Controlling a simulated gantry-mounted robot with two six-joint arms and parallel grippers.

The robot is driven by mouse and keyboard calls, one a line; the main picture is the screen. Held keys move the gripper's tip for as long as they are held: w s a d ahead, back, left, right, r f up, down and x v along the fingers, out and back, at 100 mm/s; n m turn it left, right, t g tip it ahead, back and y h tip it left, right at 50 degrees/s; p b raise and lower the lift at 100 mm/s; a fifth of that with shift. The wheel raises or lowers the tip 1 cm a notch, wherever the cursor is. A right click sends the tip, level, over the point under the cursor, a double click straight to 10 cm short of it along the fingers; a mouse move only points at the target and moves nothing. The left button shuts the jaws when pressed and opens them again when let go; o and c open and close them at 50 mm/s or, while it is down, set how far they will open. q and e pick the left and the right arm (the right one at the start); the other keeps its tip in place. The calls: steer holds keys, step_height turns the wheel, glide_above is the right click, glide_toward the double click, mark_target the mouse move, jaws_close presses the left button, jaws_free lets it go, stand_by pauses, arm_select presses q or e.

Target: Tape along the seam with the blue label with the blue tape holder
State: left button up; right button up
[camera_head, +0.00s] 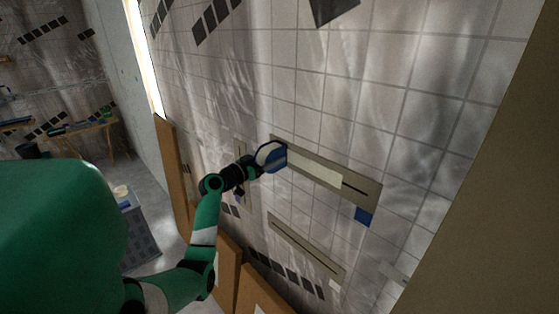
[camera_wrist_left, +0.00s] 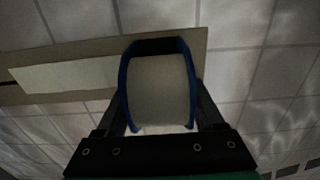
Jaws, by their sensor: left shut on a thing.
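The blue tape holder (camera_head: 271,156) is held by my left gripper (camera_head: 258,165) at the left end of the upper seam strip. In the left wrist view the tape holder (camera_wrist_left: 160,85) sits between the two fingers (camera_wrist_left: 160,120), with a pale roll inside a blue frame. The beige seam strip (camera_head: 370,193) has a blue label (camera_head: 364,216) below its right end. A pale band of tape (camera_head: 315,167) covers much of it; a dark slit (camera_head: 353,188) shows at the right. The band also shows in the left wrist view (camera_wrist_left: 65,75). My right gripper is not visible.
A second beige strip (camera_head: 305,247) is on the tiled wall (camera_head: 430,130) lower down. Brown boards (camera_head: 168,160) lean along the wall's base. A grey cabinet (camera_head: 140,235) stands on the floor at left.

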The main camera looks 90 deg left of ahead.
arm_select(q)
steer(key=shift+s+a+r+p, duration=0.1)
steer(key=shift+s+a+p, duration=0.15)
steer(key=shift+p, duration=0.5)
steer(key=shift+w+d, duration=0.3)
steer(key=shift+w, duration=0.05)
stand_by(0.3)
